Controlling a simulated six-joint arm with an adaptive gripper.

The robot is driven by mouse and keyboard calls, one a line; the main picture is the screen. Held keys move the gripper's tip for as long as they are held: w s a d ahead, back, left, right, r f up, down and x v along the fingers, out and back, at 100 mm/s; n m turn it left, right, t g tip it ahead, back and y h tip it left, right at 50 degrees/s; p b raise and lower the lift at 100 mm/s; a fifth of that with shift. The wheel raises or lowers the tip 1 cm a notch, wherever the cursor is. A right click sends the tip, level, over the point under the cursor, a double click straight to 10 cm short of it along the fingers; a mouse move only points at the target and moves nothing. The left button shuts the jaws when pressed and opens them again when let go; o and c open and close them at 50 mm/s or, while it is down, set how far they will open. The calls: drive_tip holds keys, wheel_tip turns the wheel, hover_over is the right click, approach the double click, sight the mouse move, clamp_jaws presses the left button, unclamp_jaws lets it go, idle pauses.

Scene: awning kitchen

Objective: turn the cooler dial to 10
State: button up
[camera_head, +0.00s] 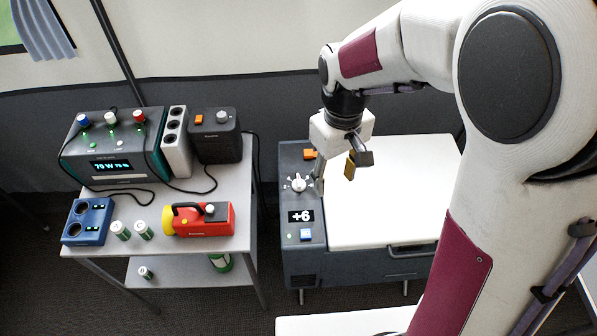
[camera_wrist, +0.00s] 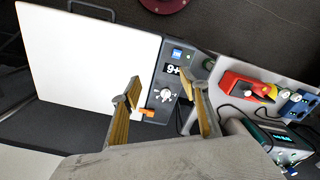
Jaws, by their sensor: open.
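The cooler (camera_head: 390,190) is a dark grey box with a white lid, in the middle of the head view. Its control panel at the left carries a white dial (camera_head: 298,184) with marks around it. A display (camera_head: 300,216) below the dial reads +6. My gripper (camera_head: 335,172) is open and empty, just right of the dial and seemingly above the panel's edge. In the wrist view, the dial (camera_wrist: 163,95) shows between the two spread fingers (camera_wrist: 166,82), apart from both. The display (camera_wrist: 172,70) appears upside down there.
An orange button (camera_head: 310,154) and a blue button (camera_head: 306,234) sit on the same panel. A grey table (camera_head: 150,255) at the left holds a power station (camera_head: 112,148), a red-yellow torch (camera_head: 203,219), a blue charger (camera_head: 88,221) and small batteries.

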drive_tip(key=w+a+f+n+g, duration=0.1)
drive_tip(key=w+a+f+n, duration=0.15)
drive_tip(key=w+f, duration=0.3)
drive_tip(key=w+a+f+n, duration=0.2)
drive_tip(key=w+f+n, duration=0.2)
drive_tip(key=f, duration=0.3)
drive_tip(key=n+t, duration=0.1)
drive_tip(key=n, duration=0.3)
hover_over(299, 181)
drive_tip(key=shift+s+f, duration=0.15)
drive_tip(key=shift+f, duration=0.35)
drive_tip(key=shift+w+n, duration=0.2)
drive_tip(key=shift+n, duration=0.85)
drive_tip(key=shift+f, duration=0.15)
drive_tip(key=shift+f, duration=3.75)
drive_tip(key=c, duration=1.1)
